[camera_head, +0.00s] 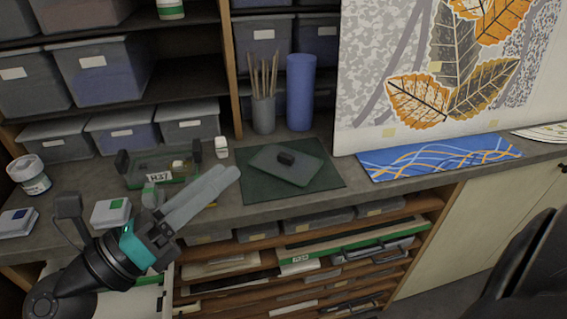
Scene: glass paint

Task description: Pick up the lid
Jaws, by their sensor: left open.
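A translucent grey lid (268,164) with a black knob lies flat on a dark green mat (322,178) on the counter. A low open container (133,181) with black side clips, a green rim and a white label stands left of it. My left gripper (225,174) comes in from the lower left over the counter's front edge. Its long grey fingers point up and right towards the lid, with a narrow gap between them. It is open and holds nothing visible; its tips are left of the lid and appear apart from it. My right gripper is out of view.
A brush pot (264,116) and a blue cylinder (300,92) stand behind the mat. A small white bottle (221,147) stands between container and mat. A white-lidded jar (36,182) is at far left. A blue patterned panel (440,157) lies right. Shelves hold grey bins.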

